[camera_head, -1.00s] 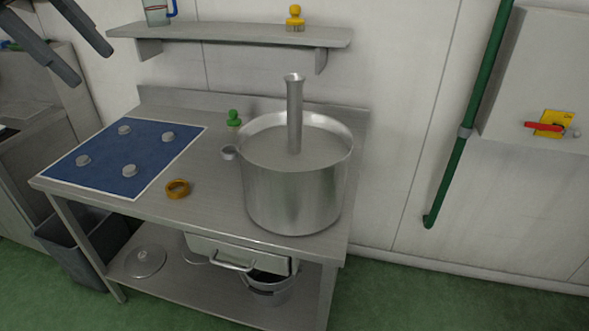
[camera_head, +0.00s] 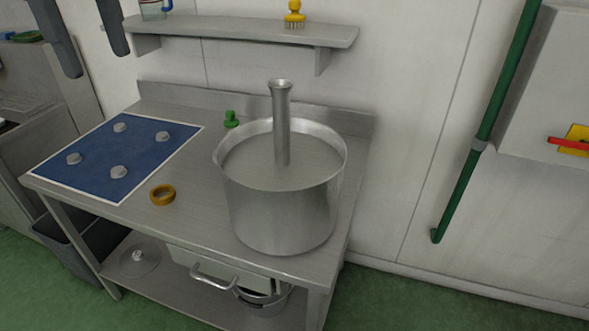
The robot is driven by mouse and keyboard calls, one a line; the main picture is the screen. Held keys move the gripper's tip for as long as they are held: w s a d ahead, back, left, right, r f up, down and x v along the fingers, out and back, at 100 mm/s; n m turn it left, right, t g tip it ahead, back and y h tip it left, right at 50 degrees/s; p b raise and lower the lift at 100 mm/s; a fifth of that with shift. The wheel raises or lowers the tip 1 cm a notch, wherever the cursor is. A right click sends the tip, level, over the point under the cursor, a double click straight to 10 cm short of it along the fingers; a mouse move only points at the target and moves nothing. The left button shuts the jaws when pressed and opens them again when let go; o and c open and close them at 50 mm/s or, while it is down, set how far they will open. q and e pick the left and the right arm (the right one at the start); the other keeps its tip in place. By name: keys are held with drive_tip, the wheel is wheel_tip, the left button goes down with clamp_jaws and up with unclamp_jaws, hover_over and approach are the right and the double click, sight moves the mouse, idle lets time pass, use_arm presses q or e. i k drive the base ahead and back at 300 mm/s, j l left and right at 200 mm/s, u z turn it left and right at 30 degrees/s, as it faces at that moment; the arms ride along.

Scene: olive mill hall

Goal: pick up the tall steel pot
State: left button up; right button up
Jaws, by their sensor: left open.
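A large, tall steel pot (camera_head: 280,215) stands upright on the right part of the steel table (camera_head: 205,225). A narrow steel cylinder with a flared top (camera_head: 282,125) rises from inside the pot; its lower end is hidden. My left gripper (camera_head: 95,62) shows at the upper left as two dark fingers, spread apart with nothing between them. It is well to the left of the pot in the picture and not touching it. My right gripper is not in view.
A blue mat with several grey knobs (camera_head: 120,172) covers the table's left part. A brown ring (camera_head: 162,195) and a green stopper-like item (camera_head: 231,119) lie near the pot. A wall shelf (camera_head: 240,31) holds a yellow brush (camera_head: 294,14). A green pipe (camera_head: 490,120) runs down the right wall.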

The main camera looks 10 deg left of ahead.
sight(282, 174)
drive_tip(key=i+l, duration=0.35)
drive_tip(key=i, duration=0.15)
drive_tip(key=i+l, duration=0.4)
drive_tip(key=i, duration=0.05)
